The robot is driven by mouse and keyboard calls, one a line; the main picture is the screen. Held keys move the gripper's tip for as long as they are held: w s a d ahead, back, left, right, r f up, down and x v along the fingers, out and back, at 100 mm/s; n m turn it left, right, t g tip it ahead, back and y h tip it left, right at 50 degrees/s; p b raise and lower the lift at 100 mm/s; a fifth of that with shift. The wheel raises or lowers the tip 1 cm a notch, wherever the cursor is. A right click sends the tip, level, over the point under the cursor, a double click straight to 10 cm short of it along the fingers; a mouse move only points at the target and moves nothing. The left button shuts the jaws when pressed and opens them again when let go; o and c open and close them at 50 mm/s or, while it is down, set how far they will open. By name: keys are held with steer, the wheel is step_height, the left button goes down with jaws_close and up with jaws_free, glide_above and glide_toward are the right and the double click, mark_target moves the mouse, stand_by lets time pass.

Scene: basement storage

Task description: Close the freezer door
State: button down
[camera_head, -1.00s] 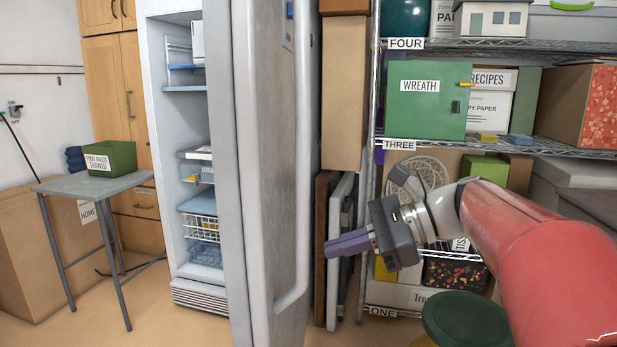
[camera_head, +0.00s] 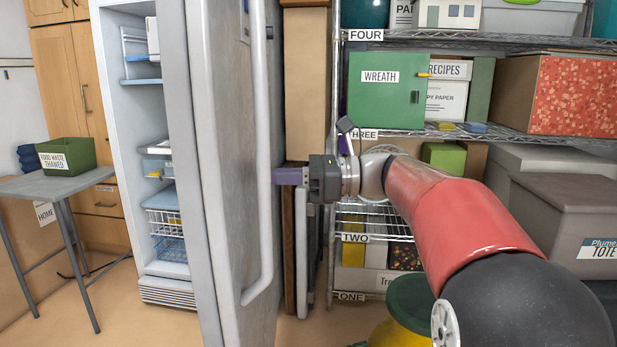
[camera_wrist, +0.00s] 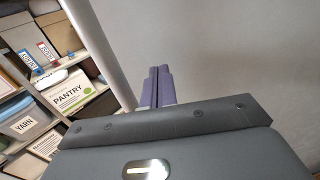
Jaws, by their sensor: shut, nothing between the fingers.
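The freezer (camera_head: 125,120) stands open at the left in the head view, its shelves and baskets showing. Its grey door (camera_head: 215,130) is swung out toward me, with a long vertical handle (camera_head: 265,170) on its outer face. My gripper (camera_head: 279,176) is shut and empty, its purple fingers pointing left, just right of the handle in the picture. In the wrist view the closed fingertips (camera_wrist: 158,72) point at the plain grey door surface (camera_wrist: 240,60), with the handle bar (camera_wrist: 98,45) to their left. I cannot tell whether the fingertips touch the door.
A wire shelf rack (camera_head: 455,134) with boxes and bins stands at the right, near my arm. A small grey table (camera_head: 50,186) holds a green bin (camera_head: 67,157) at the left. Flat panels (camera_head: 302,245) lean behind the door. Some floor is clear at the left.

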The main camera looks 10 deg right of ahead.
mark_target(237, 177)
steer(key=shift+w+a, duration=0.15)
steer(key=shift+a, duration=0.7)
steer(key=shift+w+a, duration=0.15)
steer(key=shift+a, duration=0.65)
steer(key=shift+a, duration=0.1)
